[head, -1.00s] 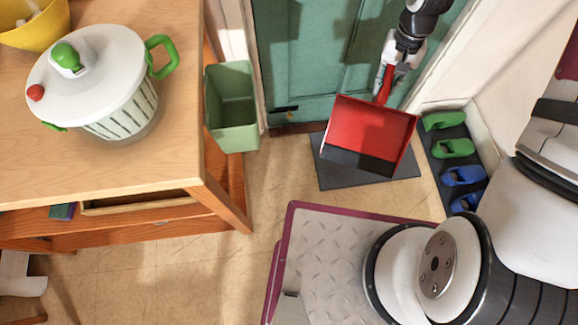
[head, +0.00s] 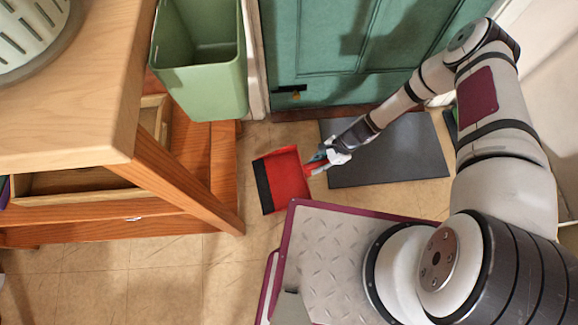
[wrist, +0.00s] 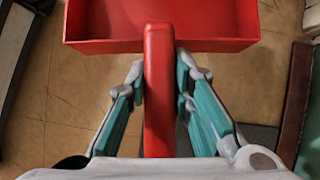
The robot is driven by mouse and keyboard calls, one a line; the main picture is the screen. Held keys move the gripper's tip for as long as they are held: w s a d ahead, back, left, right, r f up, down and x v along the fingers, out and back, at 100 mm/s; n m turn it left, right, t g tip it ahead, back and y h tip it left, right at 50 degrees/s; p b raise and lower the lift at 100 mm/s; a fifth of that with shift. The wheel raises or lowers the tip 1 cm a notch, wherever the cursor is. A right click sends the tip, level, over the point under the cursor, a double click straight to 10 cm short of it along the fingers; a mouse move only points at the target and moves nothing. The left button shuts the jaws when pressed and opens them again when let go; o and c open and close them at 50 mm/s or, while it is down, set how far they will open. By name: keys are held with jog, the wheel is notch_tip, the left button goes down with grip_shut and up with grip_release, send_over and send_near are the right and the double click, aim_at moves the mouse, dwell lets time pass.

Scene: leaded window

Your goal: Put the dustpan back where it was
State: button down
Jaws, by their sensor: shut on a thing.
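The red dustpan (head: 288,178) with a dark front lip shows in the head view, low near the tiled floor, left of the dark doormat and right of the wooden table's leg. My gripper (head: 317,164) is shut on its red handle. In the wrist view, the teal-padded fingers of my gripper (wrist: 162,95) close on both sides of the handle, and the red pan (wrist: 160,42) reaches ahead, its far part cut off by the frame's top. Whether the pan touches the floor, I cannot tell.
A green bin (head: 205,85) stands behind the pan to the left. The wooden table (head: 75,150) fills the left side. A teal door (head: 370,55) and dark mat (head: 400,155) lie behind and right. Tiled floor (head: 170,275) is bare at the lower left.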

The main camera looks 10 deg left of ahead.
aim_at(307, 185)
jog(key=shift+m+t+y, duration=0.3)
jog(key=shift+m+y, duration=0.3)
jog(key=shift+m, duration=0.2)
jog(key=s+f+b, duration=0.1)
jog(key=f, duration=0.2)
jog(key=s+a+f+b, duration=0.1)
jog(key=s+f, duration=0.1)
jog(key=f, duration=0.1)
jog(key=s+a+f+b, duration=0.1)
jog(key=s+f, duration=0.1)
jog(key=f, duration=0.1)
jog(key=shift+a+f, duration=0.1)
jog(key=shift+w+d+f+b, duration=0.7)
jog(key=shift+w+b, duration=0.75)
jog(key=shift+w, duration=1.1)
jog(key=shift+w+d+f+b, duration=0.3)
jog(key=shift+w+f+b, duration=0.95)
jog(key=shift+w, duration=1.3)
jog(key=shift+w+d+f+b, duration=0.55)
jog(key=shift+w+b, duration=1.1)
jog(key=shift+w, duration=0.9)
jog(key=c, duration=1.4)
grip_release()
jog(key=shift+f, duration=0.1)
